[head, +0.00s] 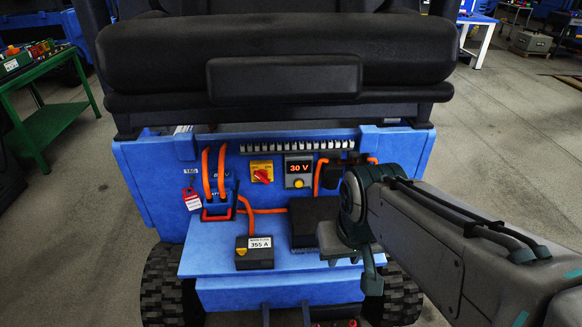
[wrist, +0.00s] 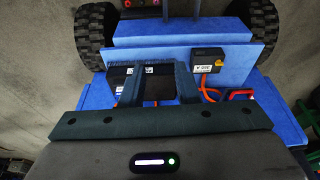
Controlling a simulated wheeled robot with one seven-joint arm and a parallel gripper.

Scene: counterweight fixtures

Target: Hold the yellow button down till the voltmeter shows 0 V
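The voltmeter (head: 298,168) on the blue panel reads 30 V in the head view. A round yellow button (head: 298,184) sits just below its display. A dark box marked 355 A (head: 255,255) stands on the blue ledge and has a small yellow spot on its front; it also shows in the wrist view (wrist: 207,63). My gripper (wrist: 158,70) is open, with two dark fingers apart and nothing clearly held between them. It points down over the ledge, right of and below the voltmeter, apart from the button. The voltmeter and its button are not visible in the wrist view.
A red switch on a yellow plate (head: 262,172) is left of the voltmeter. Orange cables (head: 221,172) and a red tag (head: 191,199) are further left. A black box (head: 314,218) stands on the ledge near my gripper. A black seat (head: 280,60) overhangs the panel.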

